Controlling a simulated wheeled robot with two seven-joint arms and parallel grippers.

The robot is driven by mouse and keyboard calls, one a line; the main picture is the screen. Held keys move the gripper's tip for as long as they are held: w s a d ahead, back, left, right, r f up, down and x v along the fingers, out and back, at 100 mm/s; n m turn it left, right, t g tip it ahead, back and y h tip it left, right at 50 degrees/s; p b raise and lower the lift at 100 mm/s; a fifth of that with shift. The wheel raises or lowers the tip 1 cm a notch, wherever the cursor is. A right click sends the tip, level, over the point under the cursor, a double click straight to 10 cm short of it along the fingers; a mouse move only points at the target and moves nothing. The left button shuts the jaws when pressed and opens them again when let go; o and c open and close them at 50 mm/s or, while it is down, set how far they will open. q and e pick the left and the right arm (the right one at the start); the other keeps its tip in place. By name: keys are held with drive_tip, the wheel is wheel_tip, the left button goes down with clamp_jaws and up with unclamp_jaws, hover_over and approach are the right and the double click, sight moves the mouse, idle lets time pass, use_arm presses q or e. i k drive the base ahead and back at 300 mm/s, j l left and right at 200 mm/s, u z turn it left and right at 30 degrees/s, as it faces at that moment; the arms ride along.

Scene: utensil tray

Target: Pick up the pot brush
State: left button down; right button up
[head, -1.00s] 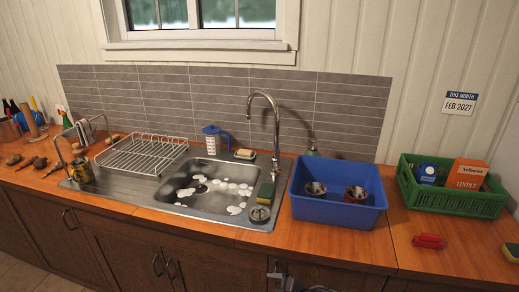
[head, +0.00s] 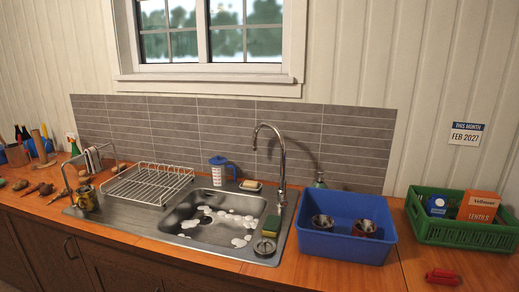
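I cannot clearly make out a pot brush in the head view. Small items that I cannot identify for certain include a red object (head: 443,276) on the right counter and several dark and reddish items (head: 40,188) on the left counter. The sink (head: 210,232) holds white suds and dark patches, and nothing in it reads clearly as a brush. A green and yellow sponge (head: 272,225) sits on the sink's right rim. Neither of my grippers is in view.
A blue tub (head: 340,244) holding two metal cups and a green crate (head: 460,236) with boxes stand at right. The front right counter is mostly clear.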

sight(83, 178)
drive_tip(key=u, duration=1.25)
